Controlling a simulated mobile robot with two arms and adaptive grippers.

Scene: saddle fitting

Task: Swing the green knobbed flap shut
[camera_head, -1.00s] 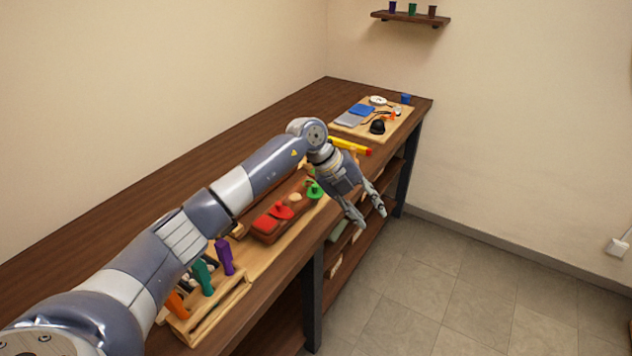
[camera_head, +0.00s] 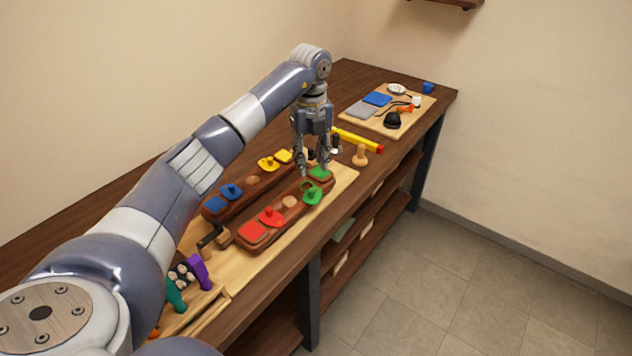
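The green knobbed flap (camera_head: 311,193) is on the front dark-red wooden block (camera_head: 243,243), at its right end. It lies beside a green square (camera_head: 320,173) and leaves that square largely uncovered. A small green knob stands up from the flap. My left gripper (camera_head: 313,170) points down just above and behind that end of the block. Its two fingers are spread apart with nothing visible between them. I cannot tell whether a fingertip touches the flap or block. My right gripper is not in view.
The same block has a red knobbed flap (camera_head: 271,217) and red square (camera_head: 252,232). Behind it stands a block with blue (camera_head: 231,191) and yellow (camera_head: 268,163) flaps. A wooden peg (camera_head: 360,155) and yellow bar (camera_head: 357,139) are to the right. Upright handles (camera_head: 198,271) stand front left.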

